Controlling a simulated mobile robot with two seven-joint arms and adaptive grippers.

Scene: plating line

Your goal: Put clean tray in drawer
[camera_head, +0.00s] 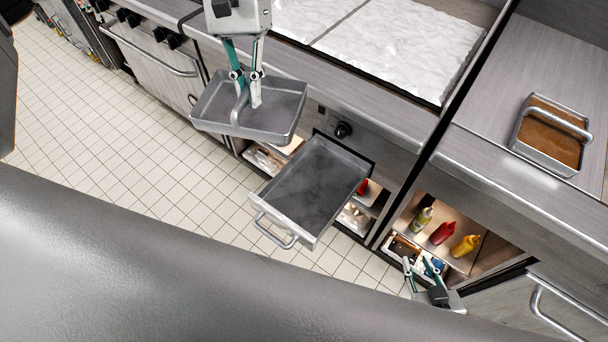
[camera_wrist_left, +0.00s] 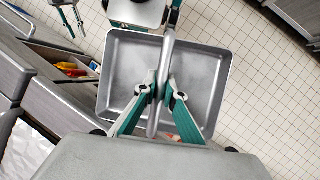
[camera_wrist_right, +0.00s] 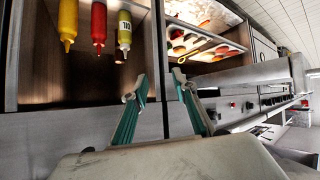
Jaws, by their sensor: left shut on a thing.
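The clean tray (camera_head: 270,122) is an empty grey metal pan with a bar handle across its middle. My left gripper (camera_head: 247,100) is shut on this handle and holds the tray up, slightly tilted. The left wrist view also shows the tray (camera_wrist_left: 118,82) with the handle between the fingers. The drawer (camera_head: 318,187) is pulled out from the counter, to the right of and below the tray in the head view. It looks empty, and its front handle (camera_head: 272,232) faces the tiled floor. My right gripper (camera_head: 418,265) is open and empty near the bottle shelf.
A tray with brown contents (camera_head: 553,136) stands on the right counter. Red (camera_head: 442,232) and yellow (camera_head: 465,246) bottles stand on the lower shelf, close to my right gripper. White marbled slabs (camera_head: 400,40) cover the middle counter. The tiled floor (camera_head: 100,130) is clear.

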